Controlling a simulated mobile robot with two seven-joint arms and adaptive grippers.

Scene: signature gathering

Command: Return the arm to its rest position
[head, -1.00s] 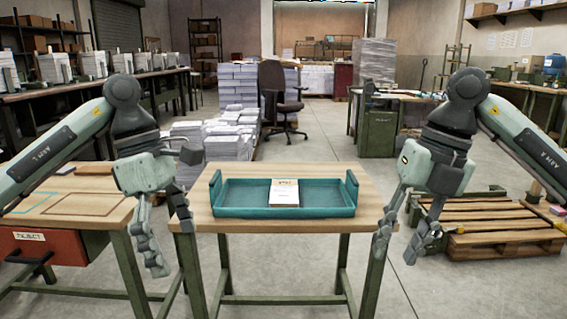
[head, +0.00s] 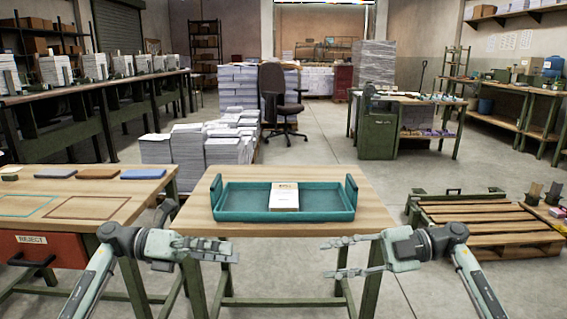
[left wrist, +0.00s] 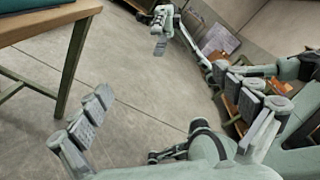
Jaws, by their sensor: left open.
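My left gripper (head: 232,250) is low in front of the table, to the left of its middle, pointing right. Its fingers overlap in the head view. The left wrist view shows the same gripper (left wrist: 172,104) with its two fingers wide apart and nothing between them. My right gripper (head: 328,258) faces it from the right, with its fingers apart and empty. It also shows at the top of the left wrist view (left wrist: 160,32). Both arms are drawn in low, with forearms rising from the bottom edge.
A teal tray (head: 230,208) with a stack of paper (head: 284,197) stands on the wooden table (head: 370,205) above the grippers. A side table with a red REJECT drawer (head: 50,248) is at left. A wooden pallet (head: 490,228) lies at right.

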